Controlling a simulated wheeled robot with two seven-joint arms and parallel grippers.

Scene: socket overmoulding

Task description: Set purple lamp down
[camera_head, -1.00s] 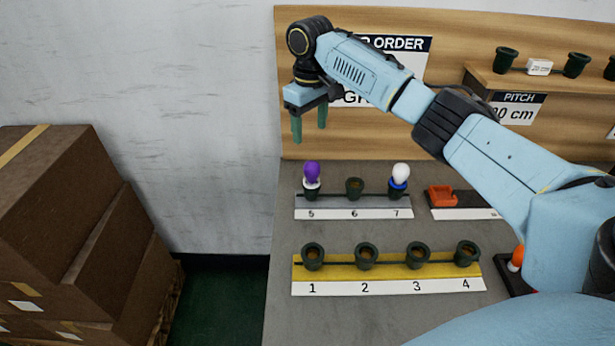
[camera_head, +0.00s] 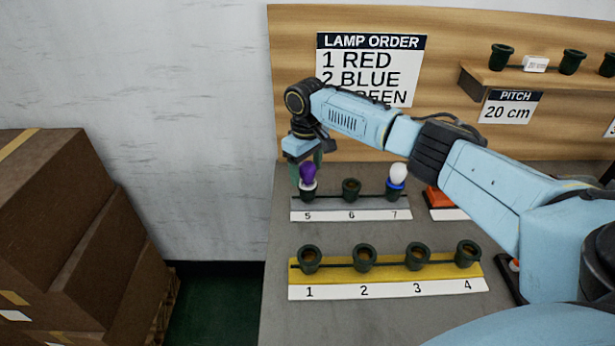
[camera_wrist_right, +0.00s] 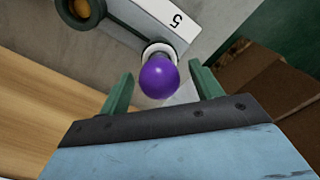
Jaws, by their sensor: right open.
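The purple lamp (camera_head: 308,173) stands upright in socket 5, at the left end of the grey rack (camera_head: 331,204). Its white collar shows below the bulb. In the right wrist view the purple lamp (camera_wrist_right: 159,77) lies between the two green fingers, with a visible space on each side. My right gripper (camera_head: 308,170) is open and down at the lamp in the head view; its fingers (camera_wrist_right: 160,88) do not close on it. My left gripper is not in view.
A white-and-blue lamp (camera_head: 397,175) stands in socket 7; socket 6 (camera_head: 351,188) is empty. The yellow rack (camera_head: 388,273) in front has empty sockets 1 to 4. A red-orange part (camera_head: 437,198) lies to the right. Stacked boxes (camera_head: 60,230) stand at the left.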

